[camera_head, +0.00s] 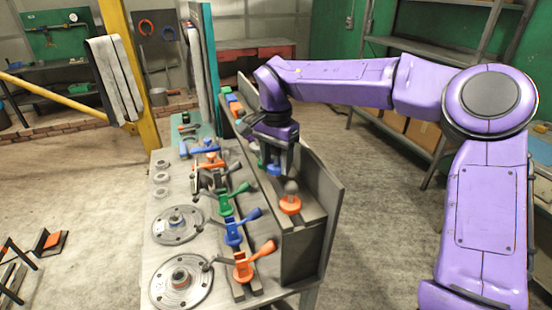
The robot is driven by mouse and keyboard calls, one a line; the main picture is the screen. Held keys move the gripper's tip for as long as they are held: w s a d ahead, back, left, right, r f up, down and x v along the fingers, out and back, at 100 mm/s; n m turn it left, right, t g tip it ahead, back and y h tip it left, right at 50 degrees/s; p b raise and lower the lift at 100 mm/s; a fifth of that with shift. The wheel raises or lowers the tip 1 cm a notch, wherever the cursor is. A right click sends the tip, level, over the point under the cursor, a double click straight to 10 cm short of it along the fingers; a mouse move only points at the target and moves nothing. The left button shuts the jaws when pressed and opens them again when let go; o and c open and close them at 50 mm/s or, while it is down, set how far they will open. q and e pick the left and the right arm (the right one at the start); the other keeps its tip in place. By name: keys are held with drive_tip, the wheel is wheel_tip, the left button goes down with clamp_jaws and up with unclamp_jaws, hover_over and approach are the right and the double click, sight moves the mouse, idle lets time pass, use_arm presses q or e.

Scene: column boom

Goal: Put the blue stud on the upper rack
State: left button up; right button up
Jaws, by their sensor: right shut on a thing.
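My right gripper (278,165), on the purple arm coming in from the right, points down over the grey upper rack (301,240). It is shut on the blue stud (273,168), of which a small blue part shows at the fingers. The gripper hides the rest of the stud, and I cannot tell whether it touches the rack. An orange stud (290,204) with a grey rounded top stands on the rack just nearer than the gripper. My left gripper is not in view.
Toggle clamps with green (226,204), blue (234,232) and orange (243,266) bodies line the bench beside the rack. Two round flanges (178,224) lie to their left. A tall grey back plate (322,200) borders the rack on the right.

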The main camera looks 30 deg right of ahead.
drive_tip(key=shift+f+b, duration=0.95)
drive_tip(key=shift+f, duration=1.35)
drive_tip(key=o, duration=0.8)
wheel_tip(320, 180, up, 5)
drive_tip(key=p, duration=0.6)
drive_tip(key=shift+r, duration=0.2)
drive_tip(key=shift+r+p, duration=0.85)
drive_tip(key=shift+r, duration=0.25)
drive_tip(key=shift+o, duration=0.3)
drive_tip(key=o, duration=0.5)
